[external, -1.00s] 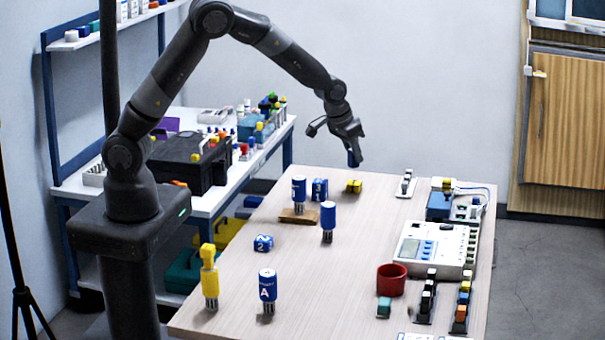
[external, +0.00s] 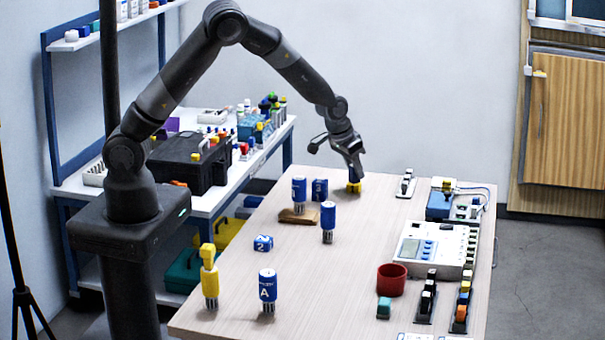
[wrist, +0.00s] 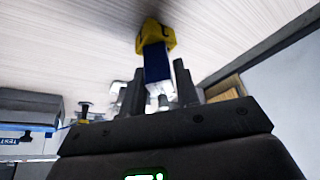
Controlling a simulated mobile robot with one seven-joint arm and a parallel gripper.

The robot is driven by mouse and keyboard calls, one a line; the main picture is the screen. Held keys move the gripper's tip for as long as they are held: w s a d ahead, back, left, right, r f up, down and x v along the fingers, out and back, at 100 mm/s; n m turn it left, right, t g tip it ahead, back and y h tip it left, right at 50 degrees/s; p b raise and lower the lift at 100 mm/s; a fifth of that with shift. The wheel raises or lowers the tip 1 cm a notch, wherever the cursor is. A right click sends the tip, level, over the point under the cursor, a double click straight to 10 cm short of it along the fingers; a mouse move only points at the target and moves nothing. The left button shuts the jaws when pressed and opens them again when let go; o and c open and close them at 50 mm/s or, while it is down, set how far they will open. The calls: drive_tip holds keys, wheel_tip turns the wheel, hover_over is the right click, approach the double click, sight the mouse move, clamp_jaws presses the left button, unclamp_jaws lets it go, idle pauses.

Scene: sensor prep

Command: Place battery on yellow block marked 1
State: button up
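My gripper (external: 354,168) is at the far end of the wooden table, pointing down right over the small yellow block (external: 354,187). In the wrist view, the fingers of my gripper (wrist: 158,90) stand on both sides of a blue battery (wrist: 157,62) with a whitish end, and appear shut on it. The battery's far end meets the yellow block (wrist: 160,30) in that view; I cannot tell whether it rests fully on it. The fingers hide most of the battery in the external view. The block's number cannot be read.
Blue block 3 (external: 320,190) and a blue-white cylinder (external: 299,190) on a wooden piece stand left of the yellow block. Another blue cylinder (external: 328,222) is nearer. A white switch (external: 406,184) stands to the right. A red cup (external: 391,280) and a white meter (external: 432,248) are farther right.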

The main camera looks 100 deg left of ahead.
drive_tip(key=o, duration=0.3)
drive_tip(key=shift+o, duration=0.2)
drive_tip(key=v, duration=1.3)
drive_tip(key=s+d+r+m+t+h, duration=0.1)
drive_tip(key=s+d+r, duration=0.15)
drive_tip(key=d, duration=0.35)
drive_tip(key=s+d+r+m+h, duration=0.1)
drive_tip(key=s+d+r, duration=0.1)
drive_tip(key=d+r, duration=0.3)
drive_tip(key=s+d+r+m, duration=0.2)
drive_tip(key=s+d+m, duration=0.1)
drive_tip(key=s+d, duration=0.7)
drive_tip(key=s+d+r+m+t+h, duration=0.1)
drive_tip(key=s+d+r+m, duration=0.2)
drive_tip(key=s+d, duration=0.7)
drive_tip(key=shift+s+r+m, duration=0.15)
drive_tip(key=shift+s+m, duration=0.35)
